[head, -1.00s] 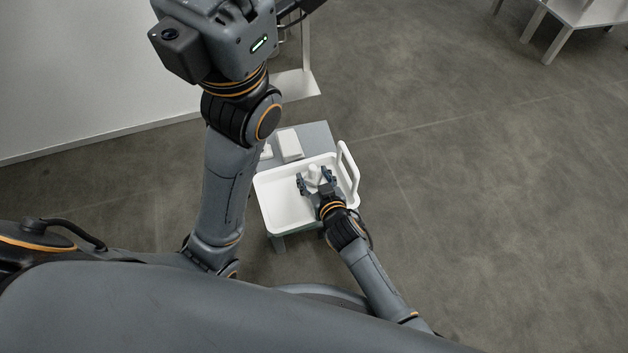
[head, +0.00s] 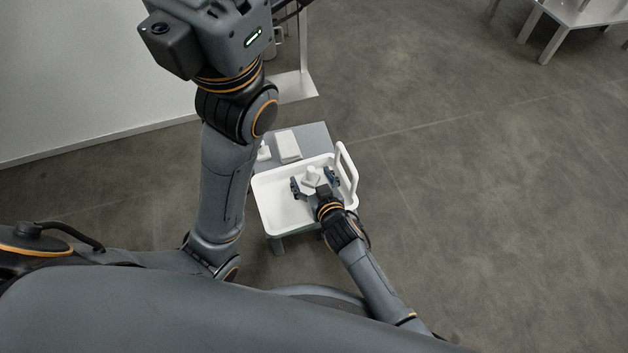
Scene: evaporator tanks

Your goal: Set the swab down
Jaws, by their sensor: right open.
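The swab, as far as I can make it out, is the small white piece (head: 311,175) in the white tray (head: 277,215), with a narrow top and wider base. My right gripper (head: 312,182) is open over the tray, its dark fingers spread on either side of the white piece with gaps between. Whether the piece rests on the tray floor is hard to tell at this size. My left arm rises close to the camera; the body of its gripper (head: 215,38) is at the top edge, and its fingertips are not clearly shown.
The tray sits on a small grey table (head: 317,138), with a raised white handle (head: 346,172) at its right. A white box (head: 287,145) and a small white item (head: 264,152) stand behind it. Open floor lies to the right; a white table (head: 575,14) is far off.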

